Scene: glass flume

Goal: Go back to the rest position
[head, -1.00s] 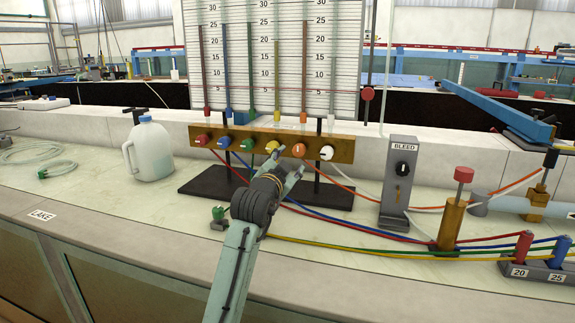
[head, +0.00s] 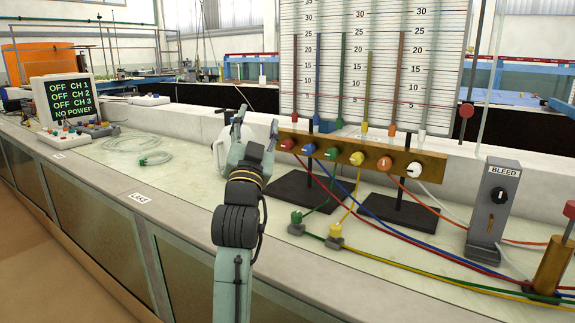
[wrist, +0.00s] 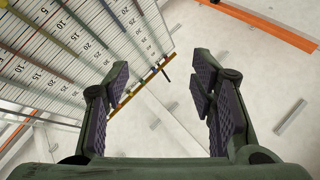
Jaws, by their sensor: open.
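My gripper (head: 257,122) is raised above the bench, left of the brass bar of coloured knobs (head: 350,155). Its fingers point up and away from me. In the wrist view my gripper (wrist: 160,75) has its padded fingers wide apart with nothing between them. The arm below it leans over the front of the bench. A white jug (head: 262,131) stands behind the gripper and is mostly hidden by it.
The scaled tube board (head: 375,65) stands behind the knobs. The BLEED box (head: 490,205) is at right. Green (head: 296,222) and yellow (head: 335,237) plugs sit in front of the bar. A screen (head: 70,98) and coiled tubing (head: 150,145) are at left.

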